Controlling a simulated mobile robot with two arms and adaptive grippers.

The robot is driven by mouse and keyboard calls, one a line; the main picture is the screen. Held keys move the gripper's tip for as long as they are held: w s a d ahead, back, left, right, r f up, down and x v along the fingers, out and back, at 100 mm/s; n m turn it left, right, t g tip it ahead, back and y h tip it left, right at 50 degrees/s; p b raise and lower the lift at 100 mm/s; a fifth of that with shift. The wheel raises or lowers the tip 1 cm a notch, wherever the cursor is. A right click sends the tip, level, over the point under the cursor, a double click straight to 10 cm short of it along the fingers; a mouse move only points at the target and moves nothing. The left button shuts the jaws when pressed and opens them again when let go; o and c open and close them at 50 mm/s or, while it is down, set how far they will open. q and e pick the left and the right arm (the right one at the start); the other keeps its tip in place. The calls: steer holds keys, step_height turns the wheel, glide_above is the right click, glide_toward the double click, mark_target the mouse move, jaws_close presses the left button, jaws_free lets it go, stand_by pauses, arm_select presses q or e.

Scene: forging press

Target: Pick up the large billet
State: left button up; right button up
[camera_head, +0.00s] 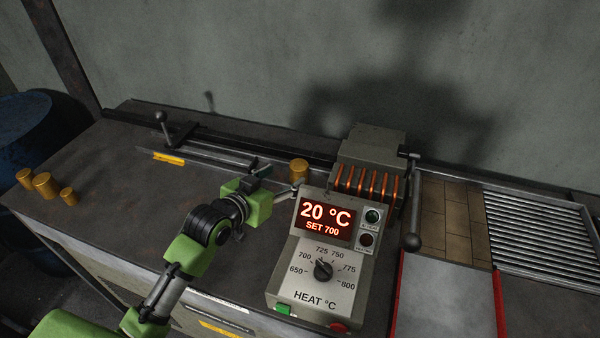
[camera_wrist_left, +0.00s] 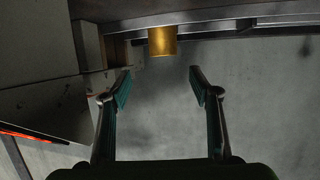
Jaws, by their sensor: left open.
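A brass cylindrical billet (camera_head: 299,170) stands upright on the bench beside the heater coil. It also shows in the left wrist view (camera_wrist_left: 162,42), beyond the fingertips and roughly centred between them. Three more brass billets stand at the bench's left end: a middle one (camera_head: 44,185) that looks the biggest of these, one behind it (camera_head: 25,178), and a small one (camera_head: 68,195). My left gripper (camera_head: 280,183) is open and empty, just in front of the billet by the coil. Its open fingers also show in the left wrist view (camera_wrist_left: 160,80). My right gripper is not in view.
The control box (camera_head: 318,255) reads 20 °C, SET 700, and stands close right of my left gripper. The copper coil heater (camera_head: 368,182) is behind it. A guide rail with a handle (camera_head: 205,150) runs along the bench's back.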

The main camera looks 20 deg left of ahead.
mark_target(300, 162)
arm_select(q)
steer(key=x, duration=0.5)
steer(key=shift+w+f, duration=0.1)
steer(key=shift+w, duration=0.15)
steer(key=shift+w+f+p, duration=0.1)
steer(key=shift+w+p, duration=0.35)
steer(key=x, duration=0.4)
steer(key=shift+w+a+f+p, duration=0.1)
steer(key=shift+a+f+p, duration=0.1)
steer(key=shift+p, duration=0.15)
jaws_close()
steer(key=shift+w+r, duration=0.15)
steer(key=shift+r, duration=0.15)
